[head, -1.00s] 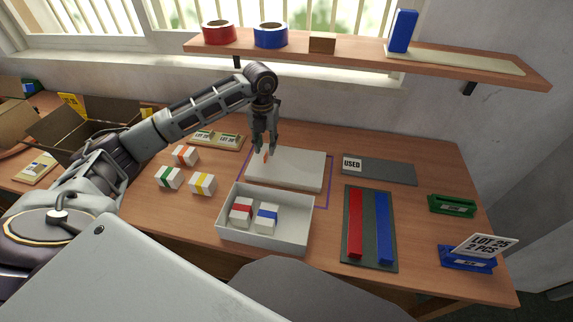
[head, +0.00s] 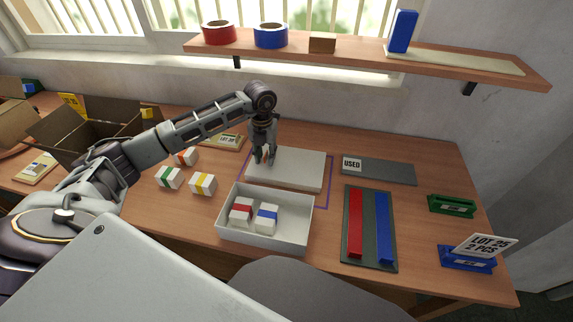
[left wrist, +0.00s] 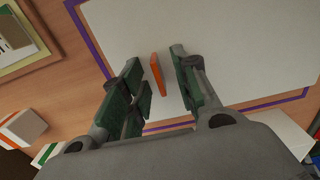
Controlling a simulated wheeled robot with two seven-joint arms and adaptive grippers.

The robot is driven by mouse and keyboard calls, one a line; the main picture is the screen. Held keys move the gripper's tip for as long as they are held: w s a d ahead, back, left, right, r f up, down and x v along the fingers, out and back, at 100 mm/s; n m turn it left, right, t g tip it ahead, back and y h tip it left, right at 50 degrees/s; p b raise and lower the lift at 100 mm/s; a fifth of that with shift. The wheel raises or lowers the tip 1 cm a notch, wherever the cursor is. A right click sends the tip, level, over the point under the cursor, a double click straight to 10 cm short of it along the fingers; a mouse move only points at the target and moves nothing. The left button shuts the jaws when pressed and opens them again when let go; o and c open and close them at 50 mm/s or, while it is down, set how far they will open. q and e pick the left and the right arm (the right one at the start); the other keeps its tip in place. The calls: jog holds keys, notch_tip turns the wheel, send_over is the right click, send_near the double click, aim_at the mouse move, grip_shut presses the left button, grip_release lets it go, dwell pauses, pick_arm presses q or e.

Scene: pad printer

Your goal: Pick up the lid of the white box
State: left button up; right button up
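The white lid (head: 300,168) lies flat on the table inside a purple outline, behind the open white box (head: 300,232). In the left wrist view the lid (left wrist: 245,50) has an upright orange tab (left wrist: 157,75). My left gripper (head: 265,161) is open and points down over the left part of the lid. In the left wrist view its fingers (left wrist: 160,83) stand on either side of the tab, with gaps showing. The box holds a red-banded block (head: 241,214) and a blue-banded block (head: 267,217). My right gripper is not in view.
Banded blocks (head: 202,184) stand left of the box. A grey mat with a USED card (head: 380,171) lies right of the lid. A dark tray (head: 368,230) holds red and blue bars. A shelf (head: 350,57) hangs above the back of the table.

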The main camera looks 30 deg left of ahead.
pick_arm(q)
jog(key=shift+c, duration=0.6)
grip_shut()
jog(key=shift+r, duration=0.15)
notch_tip(320, 180, up, 9)
jog(key=shift+f, duration=0.2)
jog(key=shift+r, duration=0.6)
